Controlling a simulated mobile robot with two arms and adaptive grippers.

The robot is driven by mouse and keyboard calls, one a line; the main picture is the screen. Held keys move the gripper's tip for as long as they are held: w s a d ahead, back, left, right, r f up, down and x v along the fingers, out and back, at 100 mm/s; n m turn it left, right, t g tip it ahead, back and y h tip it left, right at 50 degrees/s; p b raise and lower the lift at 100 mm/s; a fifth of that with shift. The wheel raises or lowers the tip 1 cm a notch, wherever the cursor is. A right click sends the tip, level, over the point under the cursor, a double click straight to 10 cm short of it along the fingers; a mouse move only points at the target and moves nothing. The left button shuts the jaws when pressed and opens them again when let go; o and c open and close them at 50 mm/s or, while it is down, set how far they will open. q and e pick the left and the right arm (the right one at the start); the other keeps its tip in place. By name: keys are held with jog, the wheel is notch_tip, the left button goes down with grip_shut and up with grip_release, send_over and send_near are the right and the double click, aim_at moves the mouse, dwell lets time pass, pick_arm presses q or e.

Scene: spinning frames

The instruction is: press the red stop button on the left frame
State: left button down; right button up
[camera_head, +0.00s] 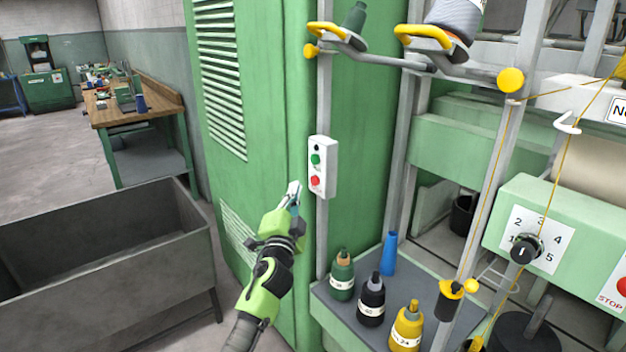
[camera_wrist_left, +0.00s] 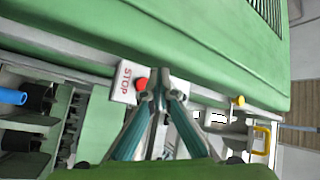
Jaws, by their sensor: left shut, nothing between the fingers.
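A white control box (camera_head: 323,166) is fixed to the grey post in front of the green cabinet. It carries a black button at the top, a green button (camera_head: 315,160) below it and a red button (camera_head: 315,181) at the bottom. My left gripper (camera_head: 294,188) is shut and empty, just left of the red button. In the left wrist view, the red button (camera_wrist_left: 141,84) shows beside a STOP label, close to the left of my left fingertips (camera_wrist_left: 162,78). Whether they touch it I cannot tell. The fingers hide part of the box there. My right gripper is not in view.
A shelf (camera_head: 325,302) with green, black and yellow thread cones stands right of my left arm. A green panel (camera_head: 520,215) at the right has a numbered dial and another red STOP button (camera_head: 622,287). A grey trough (camera_head: 100,235) stands at the left.

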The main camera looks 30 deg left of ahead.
pick_arm(q)
jog(key=shift+s+a, duration=0.25)
jog(key=shift+s, duration=0.35)
jog(key=shift+s+a, duration=0.25)
jog(key=shift+s, duration=0.3)
